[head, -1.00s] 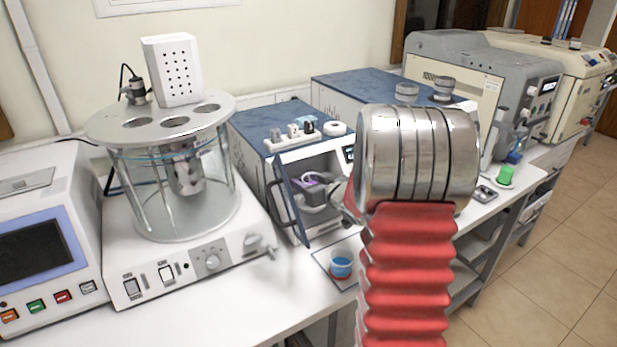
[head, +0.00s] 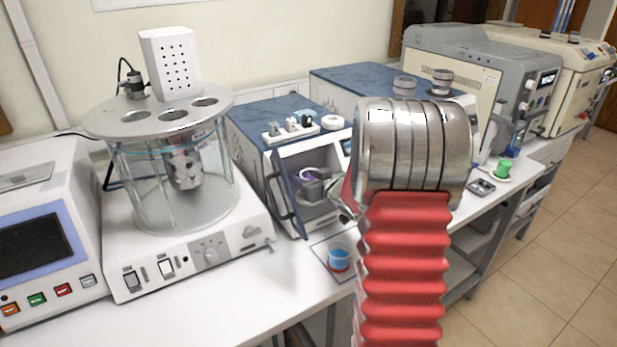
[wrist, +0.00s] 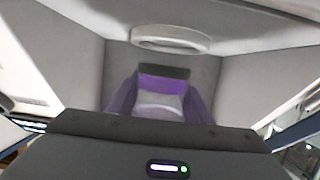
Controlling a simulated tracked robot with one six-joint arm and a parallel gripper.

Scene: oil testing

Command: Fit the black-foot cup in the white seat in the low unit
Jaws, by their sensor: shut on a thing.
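My gripper (wrist: 160,108) is shut on the black-foot cup. In the wrist view the cup's black foot (wrist: 163,72) points away from me, with a purple band and grey body between the purple jaws. The white seat (wrist: 171,39), a ring on the unit's inner surface, shows beyond the cup, with a visible gap in the picture. In the head view my gripper (head: 312,188) is inside the open front of the blue-topped low unit (head: 262,117). The cup is mostly hidden there.
The unit's dark door (head: 283,195) stands open on the left. Small fittings and a white ring (head: 333,122) sit on its top. A glass bath (head: 165,190) stands to the left.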

